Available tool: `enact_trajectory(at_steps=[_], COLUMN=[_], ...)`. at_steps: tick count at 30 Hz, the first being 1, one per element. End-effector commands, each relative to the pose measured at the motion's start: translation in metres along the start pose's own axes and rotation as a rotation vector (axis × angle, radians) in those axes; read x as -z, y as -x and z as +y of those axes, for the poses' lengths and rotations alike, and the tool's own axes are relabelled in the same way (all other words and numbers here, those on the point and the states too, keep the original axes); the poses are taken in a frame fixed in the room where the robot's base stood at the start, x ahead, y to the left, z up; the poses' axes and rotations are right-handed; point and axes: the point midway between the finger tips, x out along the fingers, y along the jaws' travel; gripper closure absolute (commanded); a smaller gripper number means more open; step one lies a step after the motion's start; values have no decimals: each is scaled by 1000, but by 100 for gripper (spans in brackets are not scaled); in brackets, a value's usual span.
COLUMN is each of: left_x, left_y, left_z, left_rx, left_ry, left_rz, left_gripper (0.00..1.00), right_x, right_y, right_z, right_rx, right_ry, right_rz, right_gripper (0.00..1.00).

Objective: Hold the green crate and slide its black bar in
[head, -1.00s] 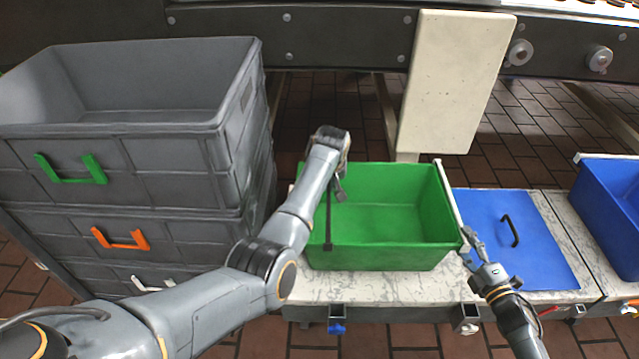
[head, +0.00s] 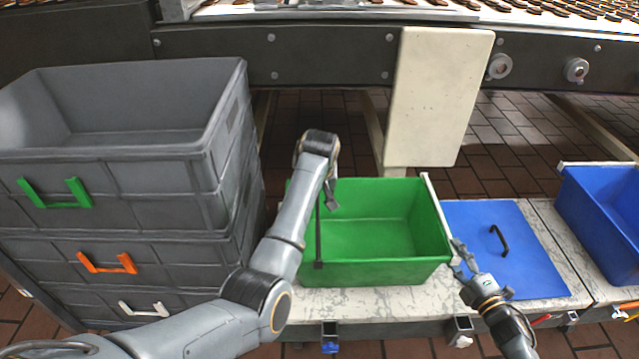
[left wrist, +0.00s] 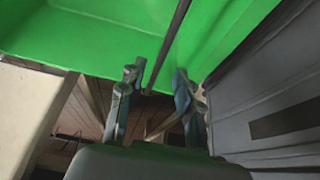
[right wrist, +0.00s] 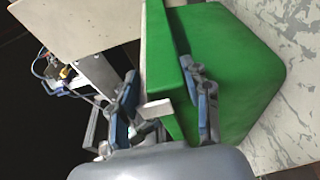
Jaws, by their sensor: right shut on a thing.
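The green crate (head: 382,272) stands upright and empty on the marbled bench. The black bar (head: 318,240) lies along the crate's left side; a light bar (head: 435,205) runs along its right rim. My left gripper (head: 332,197) is at the crate's far left. In the left wrist view, its fingers (left wrist: 158,85) are apart, with the dark bar (left wrist: 172,45) running toward the gap between them; contact is unclear. My right gripper (head: 461,256) is at the near right corner, shut on the crate's rim. The crate wall (right wrist: 172,75) lies between its fingers (right wrist: 160,85).
Stacked grey crates (head: 110,190) stand close on the left, beside my left arm. A blue lid (head: 490,270) with a black handle and a blue crate (head: 605,215) are to the right. A cream panel (head: 435,100) hangs behind the green crate.

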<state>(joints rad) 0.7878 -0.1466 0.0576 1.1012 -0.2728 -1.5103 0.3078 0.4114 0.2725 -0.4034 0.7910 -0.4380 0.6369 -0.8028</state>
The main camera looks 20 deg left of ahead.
Motion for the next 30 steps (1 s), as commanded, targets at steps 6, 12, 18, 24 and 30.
enact_trajectory(at_steps=[6,12,18,24,30], left_x=[0,0,-1,-1,0], left_y=[45,66,70,69,69], left_z=[1,1,1,1,1], left_rx=[-1,-1,-1,0,0], left_ry=[0,-1,-1,-1,-1], left_rz=[1,0,-2,-2,-2], left_gripper=[66,66,66,66,66], right_x=[2,2,3,3,2], right_y=[0,0,0,0,0], right_z=[-1,-1,-1,-1,-1], right_rx=[2,2,1,1,1], right_ry=[0,0,0,0,0], right_rz=[4,4,4,5,3], right_gripper=[100,100,100,100,21])
